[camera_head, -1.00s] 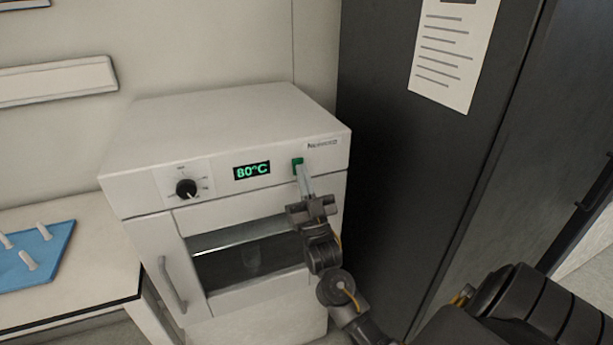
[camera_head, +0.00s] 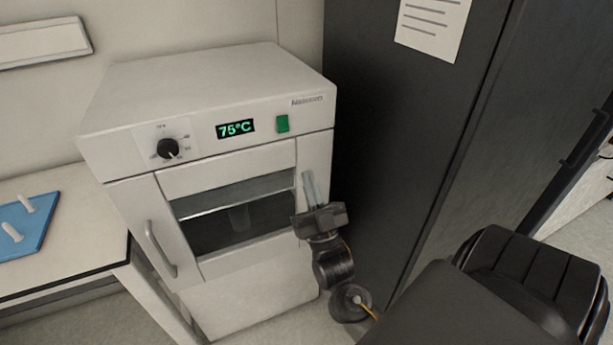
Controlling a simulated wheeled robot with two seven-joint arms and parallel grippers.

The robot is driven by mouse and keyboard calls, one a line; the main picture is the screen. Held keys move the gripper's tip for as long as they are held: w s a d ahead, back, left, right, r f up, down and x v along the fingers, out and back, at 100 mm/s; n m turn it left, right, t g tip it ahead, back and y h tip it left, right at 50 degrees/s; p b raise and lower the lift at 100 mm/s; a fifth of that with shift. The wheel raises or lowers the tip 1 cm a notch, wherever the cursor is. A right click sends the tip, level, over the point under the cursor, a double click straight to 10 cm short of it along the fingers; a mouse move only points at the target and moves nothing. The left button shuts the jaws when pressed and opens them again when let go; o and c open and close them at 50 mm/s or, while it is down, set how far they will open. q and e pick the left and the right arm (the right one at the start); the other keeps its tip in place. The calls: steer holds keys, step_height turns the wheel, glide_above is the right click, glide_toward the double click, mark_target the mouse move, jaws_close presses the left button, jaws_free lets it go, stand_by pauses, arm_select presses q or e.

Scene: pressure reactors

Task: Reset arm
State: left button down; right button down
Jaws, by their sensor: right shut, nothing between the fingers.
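My right gripper (camera_head: 309,178) is shut and empty, its fingers pointing up in front of the right side of a white oven (camera_head: 215,85). It is below the oven's green switch (camera_head: 282,123) and apart from it. The rest of my right arm (camera_head: 335,265) runs down to the lower right. The oven's display (camera_head: 235,128) reads about 75°C in green. My left gripper is not in view.
A black dial (camera_head: 167,148) and a door handle (camera_head: 160,250) are on the oven's left front. A dark cabinet (camera_head: 400,130) with a paper sheet (camera_head: 432,22) stands close on the right. A white bench (camera_head: 70,245) with a blue tray (camera_head: 38,238) is at the left.

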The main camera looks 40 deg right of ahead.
stand_by(0.5)
steer(key=w+a+f+n+g+y, duration=0.1)
steer(key=w+f+g+y, duration=0.25)
steer(key=f, duration=0.85)
steer(key=w+a+f+n+g+y, duration=0.15)
steer(key=w+f+g, duration=0.25)
steer(key=f, duration=0.8)
steer(key=s+a+f+n+g+y, duration=0.1)
steer(key=s+f+g, duration=0.15)
steer(key=f, duration=0.75)
steer(key=s+a+f+g+y, duration=0.1)
steer(key=s+f+g, duration=0.15)
steer(key=f, duration=0.65)
steer(key=s+a+f+n+g+y, duration=0.1)
steer(key=s+a+f+n+g, duration=0.15)
steer(key=s+f+g, duration=1.1)
steer(key=s+f, duration=0.7)
steer(key=s, duration=0.5)
steer(key=s+f, duration=0.6)
steer(key=s, duration=0.7)
steer(key=shift+s+d+f, duration=0.15)
steer(key=shift+d+f, duration=0.1)
steer(key=shift+f, duration=0.15)
